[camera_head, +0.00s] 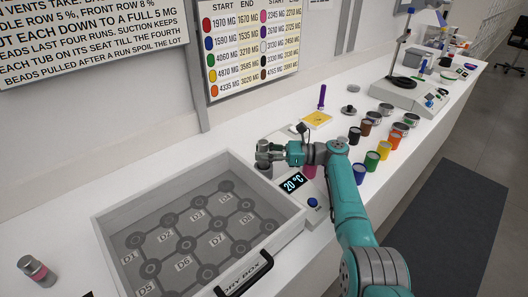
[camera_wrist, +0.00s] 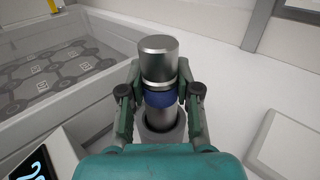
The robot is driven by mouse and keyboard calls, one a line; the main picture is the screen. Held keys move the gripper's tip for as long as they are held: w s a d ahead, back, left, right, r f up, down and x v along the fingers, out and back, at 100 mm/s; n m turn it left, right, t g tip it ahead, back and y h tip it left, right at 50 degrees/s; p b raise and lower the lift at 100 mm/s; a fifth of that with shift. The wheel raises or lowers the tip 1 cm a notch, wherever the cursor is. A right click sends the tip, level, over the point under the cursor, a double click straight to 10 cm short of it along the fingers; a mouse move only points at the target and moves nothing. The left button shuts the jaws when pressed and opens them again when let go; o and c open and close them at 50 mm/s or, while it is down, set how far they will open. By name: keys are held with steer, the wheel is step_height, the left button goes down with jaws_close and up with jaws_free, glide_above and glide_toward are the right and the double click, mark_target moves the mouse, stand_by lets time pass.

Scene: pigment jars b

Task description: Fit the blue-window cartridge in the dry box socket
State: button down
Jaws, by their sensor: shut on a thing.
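My gripper (camera_head: 268,152) is over the white counter just past the dry box's far right corner. In the wrist view its fingers (camera_wrist: 160,97) are shut on the blue-window cartridge (camera_wrist: 157,58), a silver cylinder with a dark blue band. The cartridge looks upright. Its lower end is at a grey round ring below the fingers; whether it is inside or above that ring I cannot tell. The dry box (camera_head: 101,232) is an open grey tray with round sockets linked by dark lines and labelled D1 to D8. No cartridge shows in those sockets.
A 20 °C display unit (camera_head: 293,183) sits beside my arm. Several colored jars (camera_head: 371,161) and a yellow pad (camera_head: 317,119) are farther along the counter.

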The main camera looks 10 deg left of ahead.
steer(key=shift+s+f, duration=0.15)
steer(key=shift+f, duration=0.5)
steer(key=shift+r, duration=0.45)
steer(key=shift+r, duration=0.4)
stand_by(0.8)
steer(key=shift+f, duration=0.6)
